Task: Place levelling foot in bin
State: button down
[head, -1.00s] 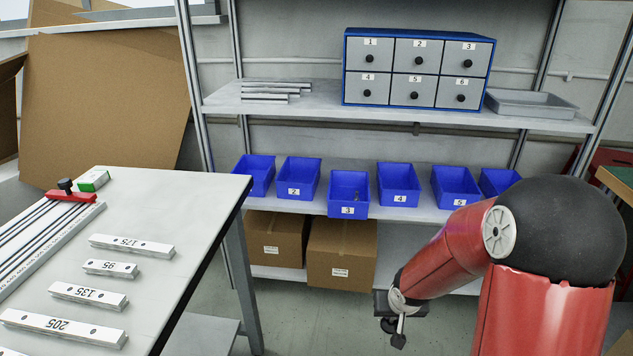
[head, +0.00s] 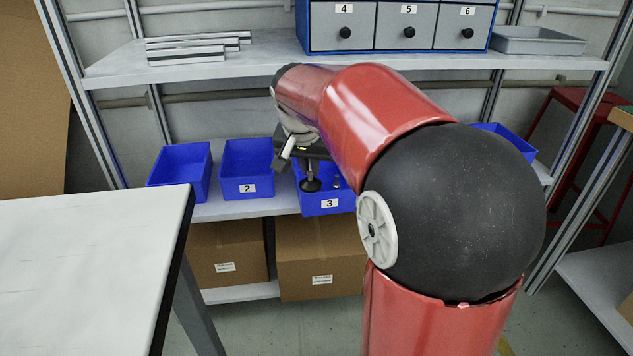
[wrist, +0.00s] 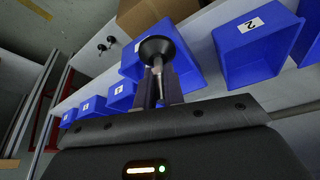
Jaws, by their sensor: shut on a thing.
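The levelling foot (head: 311,185) has a round black pad and a metal stem. It hangs pad down from my gripper (head: 310,160), which is shut on its stem. In the wrist view, the levelling foot (wrist: 157,48) shows between the fingers of my gripper (wrist: 160,88). Blue bin 3 (head: 322,206) stands on the lower shelf, and the foot appears over its opening at the left side. The foot's exact height above the bin cannot be told. A small metallic item shows inside bin 3.
Blue bin 2 (head: 247,170) and another blue bin (head: 182,172) stand to the left of bin 3. The upper shelf (head: 200,68) runs above the bins and carries a drawer cabinet (head: 400,25). A white table (head: 90,260) stands at the front left.

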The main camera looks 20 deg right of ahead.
jog(key=w+d+f, duration=0.2)
jog(key=w, duration=0.1)
jog(key=w+d+f, duration=0.3)
jog(key=w, duration=0.1)
jog(key=w+d+f, duration=0.2)
jog(key=w+d, duration=0.1)
jog(key=shift+w+f, duration=0.2)
jog(key=shift+f, duration=0.15)
jog(key=shift+f+b, duration=0.6)
jog(key=shift+b, duration=0.05)
jog(key=c, duration=1.5)
grip_release()
